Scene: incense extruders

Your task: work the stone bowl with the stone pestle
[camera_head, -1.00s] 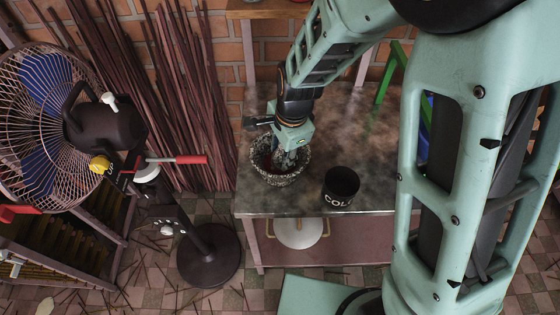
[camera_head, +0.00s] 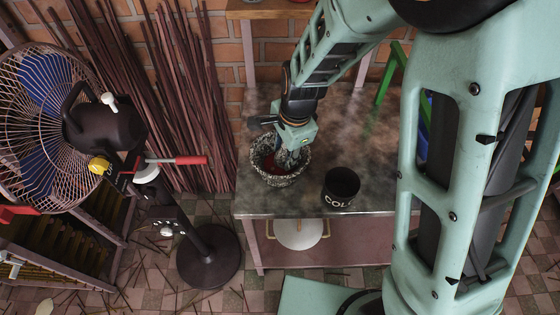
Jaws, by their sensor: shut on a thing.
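The speckled grey stone bowl (camera_head: 276,180) stands on the metal-topped table, near its front left corner. Something red shows inside it. My gripper (camera_head: 290,157) reaches down into the bowl's mouth from above, over its right half. It is shut on the stone pestle, which is mostly hidden by the fingers and the bowl's rim. I cannot tell whether the pestle touches the bowl's inner wall.
A black tin (camera_head: 340,187) with pale lettering stands on the table (camera_head: 375,130) just right of the bowl. A standing fan (camera_head: 45,125) and a red-handled tool (camera_head: 178,160) are at the left. Thin sticks lean on the brick wall. The table behind the tin is clear.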

